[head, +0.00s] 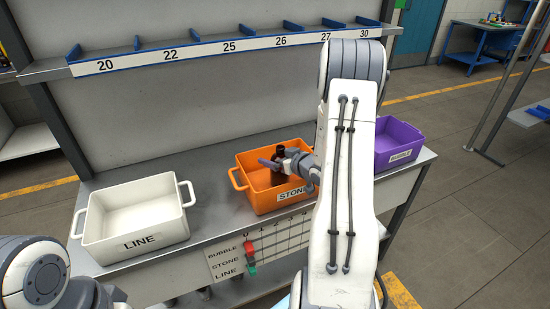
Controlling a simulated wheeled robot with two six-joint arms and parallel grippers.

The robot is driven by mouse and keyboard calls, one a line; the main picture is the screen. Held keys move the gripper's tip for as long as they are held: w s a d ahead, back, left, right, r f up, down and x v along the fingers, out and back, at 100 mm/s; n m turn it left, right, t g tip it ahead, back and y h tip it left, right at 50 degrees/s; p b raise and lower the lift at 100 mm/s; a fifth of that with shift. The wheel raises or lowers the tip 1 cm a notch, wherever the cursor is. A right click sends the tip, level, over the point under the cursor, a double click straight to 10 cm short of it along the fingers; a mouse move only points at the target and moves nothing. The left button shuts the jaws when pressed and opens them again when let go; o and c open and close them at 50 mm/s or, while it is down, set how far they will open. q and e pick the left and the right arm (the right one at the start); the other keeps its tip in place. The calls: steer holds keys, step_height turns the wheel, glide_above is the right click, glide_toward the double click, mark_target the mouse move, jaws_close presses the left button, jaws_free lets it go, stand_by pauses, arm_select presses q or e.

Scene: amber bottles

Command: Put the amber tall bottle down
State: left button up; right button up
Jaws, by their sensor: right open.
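The amber tall bottle (279,151) shows as a small dark brown shape inside the orange crate (243,163) labelled STONE. My right gripper (279,159) reaches into the crate from the right, with its fingers open around the bottle. The fingers and hand hide much of the bottle. I cannot tell whether its base touches the crate floor or whether a finger touches it. My left arm shows only at the lower left corner, and its gripper is out of view.
A white crate (137,243) labelled LINE stands left on the grey bench, and a purple crate (404,132) labelled BUBBLE stands right, partly behind my right arm. A numbered shelf (205,48) runs above the back panel. A labelled board (232,262) with red and green markers is at the bench front.

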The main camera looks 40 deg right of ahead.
arm_select(q)
steer(key=shift+r+b, duration=0.1)
steer(key=shift+b, duration=0.2)
arm_select(e)
steer(key=v, duration=1.2)
steer(key=shift+r, duration=0.15)
steer(key=shift+a, duration=0.1)
